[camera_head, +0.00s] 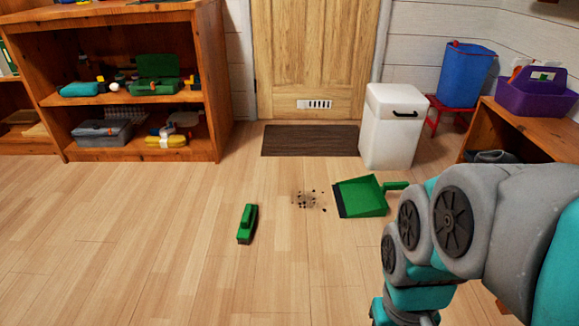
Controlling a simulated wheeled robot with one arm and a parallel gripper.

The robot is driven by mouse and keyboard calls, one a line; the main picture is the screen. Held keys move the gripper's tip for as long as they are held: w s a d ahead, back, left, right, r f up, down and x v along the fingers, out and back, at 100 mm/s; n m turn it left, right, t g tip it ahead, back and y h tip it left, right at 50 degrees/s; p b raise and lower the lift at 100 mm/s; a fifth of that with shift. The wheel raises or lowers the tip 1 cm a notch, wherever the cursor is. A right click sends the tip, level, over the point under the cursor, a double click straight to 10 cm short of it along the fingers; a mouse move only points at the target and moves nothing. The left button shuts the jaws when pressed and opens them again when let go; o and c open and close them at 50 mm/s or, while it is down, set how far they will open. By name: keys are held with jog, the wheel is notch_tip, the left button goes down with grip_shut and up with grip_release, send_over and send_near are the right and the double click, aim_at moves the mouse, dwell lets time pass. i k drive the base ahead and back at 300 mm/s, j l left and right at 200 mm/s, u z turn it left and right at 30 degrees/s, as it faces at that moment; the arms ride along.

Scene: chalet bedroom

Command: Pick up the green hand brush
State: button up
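The green hand brush (247,222) lies on the wooden floor near the middle of the head view, with a dark edge along its lower side. It lies apart from everything else. My arm comes in from the right side and bends down to the bottom edge. My gripper's fingers are out of the picture below, so I cannot see whether they are open or shut. The visible part of my arm is to the right of the brush and nearer to me.
A green dustpan (362,197) and dark debris (309,200) lie right of the brush. Behind are a dark doormat (310,141), a white bin (390,130) and a wooden shelf (215,110). A low wooden bench (510,125) stands at right. Floor at left is clear.

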aim_at(244, 233)
jog(key=i+l, duration=0.15)
jog(key=i, duration=0.4)
jog(key=i+l+u, duration=0.15)
jog(key=i, duration=0.4)
